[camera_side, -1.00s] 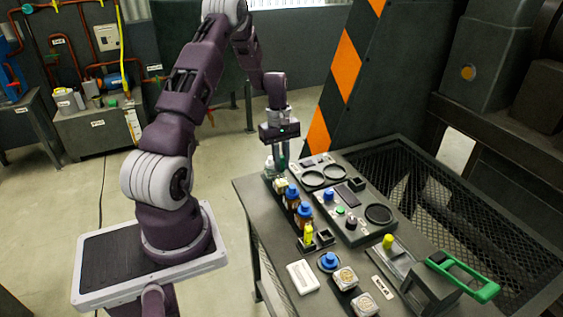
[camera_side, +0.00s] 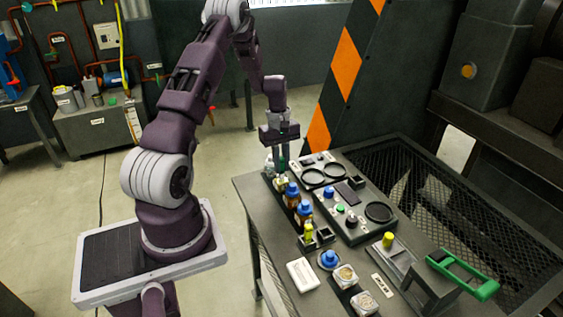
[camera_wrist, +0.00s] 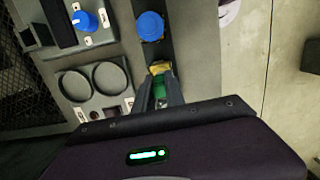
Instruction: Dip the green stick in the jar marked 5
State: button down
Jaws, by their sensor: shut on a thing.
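My gripper (camera_side: 281,155) points down over the far left end of the table, at the row of jars. Its fingers, also in the wrist view (camera_wrist: 160,98), are shut on a green stick (camera_wrist: 160,89), seen as a green patch between them. The stick's lower end is hidden. A small jar with a yellowish top (camera_side: 281,184) stands close to the fingertips. Two brown jars with blue caps (camera_side: 292,194) (camera_side: 304,212) stand nearer along the same row. The number 5 is too small to read on any jar, and I cannot tell whether the stick is inside one.
A yellow bottle (camera_side: 308,234), a blue-capped item (camera_side: 329,260), a white box (camera_side: 302,275) and a green-handled tool (camera_side: 464,276) are nearer. Floor lies left of the table.

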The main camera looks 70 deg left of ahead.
jog(key=shift+f, duration=0.3)
jog(key=shift+f, duration=0.15)
jog(key=shift+f, duration=0.6)
jog(key=shift+r, duration=0.1)
dwell(1.1)
jog(key=shift+r, duration=1.95)
jog(key=shift+r, duration=2.5)
jog(key=shift+w, duration=0.1)
